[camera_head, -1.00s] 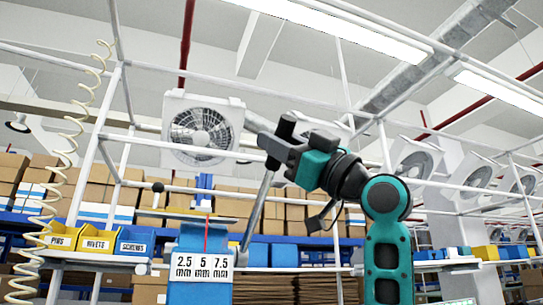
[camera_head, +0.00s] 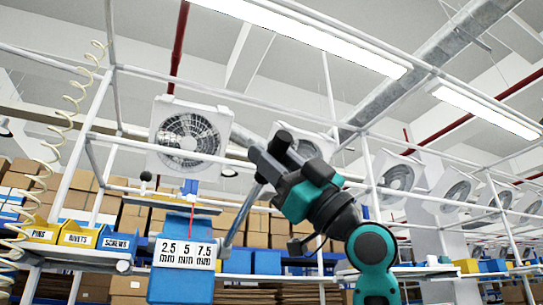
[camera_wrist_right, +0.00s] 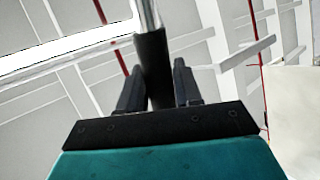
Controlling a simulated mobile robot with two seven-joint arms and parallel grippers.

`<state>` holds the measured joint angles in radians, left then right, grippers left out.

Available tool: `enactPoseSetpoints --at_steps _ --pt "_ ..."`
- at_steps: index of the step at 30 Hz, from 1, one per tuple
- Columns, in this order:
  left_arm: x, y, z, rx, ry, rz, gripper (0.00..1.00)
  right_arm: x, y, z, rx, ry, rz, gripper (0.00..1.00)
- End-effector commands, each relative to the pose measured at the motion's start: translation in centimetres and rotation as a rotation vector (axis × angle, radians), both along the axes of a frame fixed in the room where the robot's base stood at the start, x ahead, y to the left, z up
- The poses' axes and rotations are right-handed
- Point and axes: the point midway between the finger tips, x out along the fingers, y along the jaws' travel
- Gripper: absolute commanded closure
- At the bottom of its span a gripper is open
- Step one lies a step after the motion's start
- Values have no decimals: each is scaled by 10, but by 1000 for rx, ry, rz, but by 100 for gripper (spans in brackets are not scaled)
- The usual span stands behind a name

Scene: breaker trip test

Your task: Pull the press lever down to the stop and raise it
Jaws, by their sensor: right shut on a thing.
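The blue press (camera_head: 180,284) stands at the lower middle of the head view, with a white scale plate (camera_head: 187,253) marked 2.5, 5 and 7.5 mm and a thin red pointer above it. Its grey lever (camera_head: 240,222) rises beside the press, leaning up to the right. My right gripper (camera_head: 268,158) is shut on the lever's upper end. In the right wrist view the black lever grip (camera_wrist_right: 152,68) sits between the two fingers, with the metal rod beyond it. The lever's lower joint is hard to make out. My left gripper is not in view.
Small bins labelled PINS, RIVETS and SCREWS (camera_head: 105,242) stand left of the press. A coiled yellowish hose (camera_head: 40,165) hangs at far left. White frame bars cross above, with boxes on shelves and a wall fan (camera_head: 190,135) behind.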

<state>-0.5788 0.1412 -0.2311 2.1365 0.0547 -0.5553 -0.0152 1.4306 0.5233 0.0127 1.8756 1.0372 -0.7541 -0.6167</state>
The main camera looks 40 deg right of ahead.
Motion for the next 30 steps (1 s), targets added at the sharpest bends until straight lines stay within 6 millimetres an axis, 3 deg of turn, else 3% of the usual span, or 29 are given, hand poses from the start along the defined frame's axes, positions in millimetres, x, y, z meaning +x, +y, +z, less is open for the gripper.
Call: enactPoseSetpoints --at_steps 1,2,8,19,30 --pt "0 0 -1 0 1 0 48 0 3 -3 -8 4 2 100" --pt "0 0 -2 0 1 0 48 0 3 -3 -9 4 2 64" --pt "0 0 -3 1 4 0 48 0 2 -3 -7 5 2 46" --pt "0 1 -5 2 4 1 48 -4 -4 -10 -4 4 -1 46" --pt "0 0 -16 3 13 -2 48 -41 -37 -68 -7 7 -4 46"
